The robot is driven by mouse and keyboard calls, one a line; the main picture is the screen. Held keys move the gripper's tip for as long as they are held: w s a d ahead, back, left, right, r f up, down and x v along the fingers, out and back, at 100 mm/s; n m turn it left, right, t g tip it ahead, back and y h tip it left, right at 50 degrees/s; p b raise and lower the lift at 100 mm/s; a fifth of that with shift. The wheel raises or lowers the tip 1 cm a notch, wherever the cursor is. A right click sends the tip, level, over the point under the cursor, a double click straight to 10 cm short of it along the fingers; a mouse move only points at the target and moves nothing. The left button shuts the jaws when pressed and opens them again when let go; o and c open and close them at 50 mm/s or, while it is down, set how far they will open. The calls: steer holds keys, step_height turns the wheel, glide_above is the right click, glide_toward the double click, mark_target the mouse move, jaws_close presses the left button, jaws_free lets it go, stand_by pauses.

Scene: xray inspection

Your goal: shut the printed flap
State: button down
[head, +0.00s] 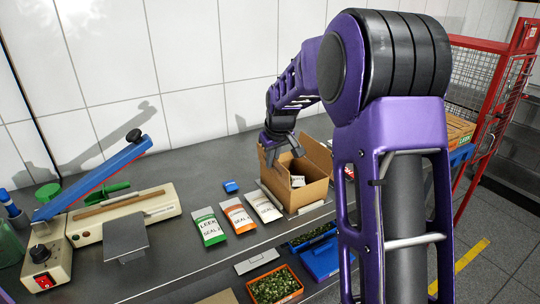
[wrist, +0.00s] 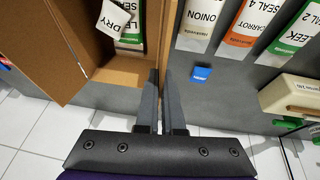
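An open brown cardboard box (head: 303,193) stands on the dark counter, with its flaps up. Its right flap (head: 317,153) tilts outward; it is the broad panel at left in the wrist view (wrist: 48,50). The narrow left flap (head: 268,158) shows as an upright strip in the wrist view (wrist: 169,32). I see no print on either flap. My gripper (head: 282,150) is at the box's back left corner; its fingers (wrist: 161,76) are together with a thin slit, close to the strip. I cannot tell if they touch it. A white packet marked DRY (wrist: 112,17) and a LEEK packet lie inside the box.
LEEK (head: 208,227), CARROT (head: 238,215) and ONION (head: 264,206) packets lie left of the box, near a small blue object (head: 231,186). A heat sealer (head: 125,212) stands farther left. Bins of greens (head: 275,287) sit below the counter's front edge. The white wall is behind.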

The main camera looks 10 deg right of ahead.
mark_target(270, 170)
steer(key=shift+w+d+f+m+g+y+p, duration=0.2)
steer(key=shift+d+m+g+y+p, duration=0.3)
steer(key=shift+y, duration=1)
steer(key=shift+w+d+f+m+g+y+p, duration=0.25)
steer(key=shift+d+y+p, duration=0.45)
steer(key=shift+y, duration=0.8)
steer(key=shift+w+d+f+m+g+y+p, duration=0.25)
steer(key=shift+d+g+y+p, duration=0.4)
steer(key=shift+y, duration=0.85)
steer(key=shift+d, duration=0.15)
steer(key=c, duration=1)
jaws_free()
steer(key=shift+c, duration=0.2)
